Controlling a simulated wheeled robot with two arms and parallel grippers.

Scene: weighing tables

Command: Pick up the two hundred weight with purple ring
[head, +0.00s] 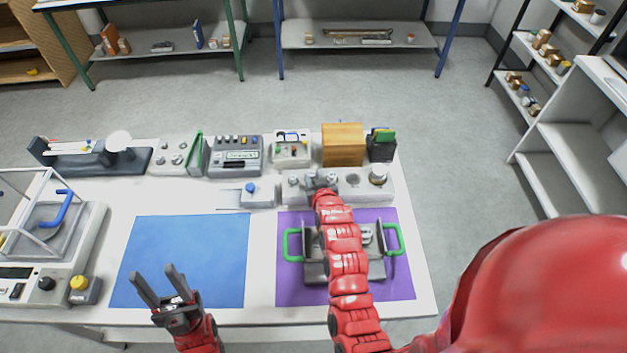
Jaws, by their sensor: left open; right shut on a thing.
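A long white weight holder (345,198) stands at the back of the table, behind the purple mat, with several metal weights in a row. A large weight (378,174) sits at its right end and another (352,181) stands left of it. My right gripper (319,182) is at the holder's left half, shut on a weight that its fingers mostly hide. I cannot make out a purple ring at this size, nor whether the held weight is clear of the holder. My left gripper (154,271) is open and empty over the blue mat's lower left edge.
A metal tray with green handles (293,245) lies on the purple mat (400,280), partly under my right arm. The blue mat (190,255) is bare. A glass-sided balance (40,245) stands at left. A wooden box (342,146) and several devices line the back edge.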

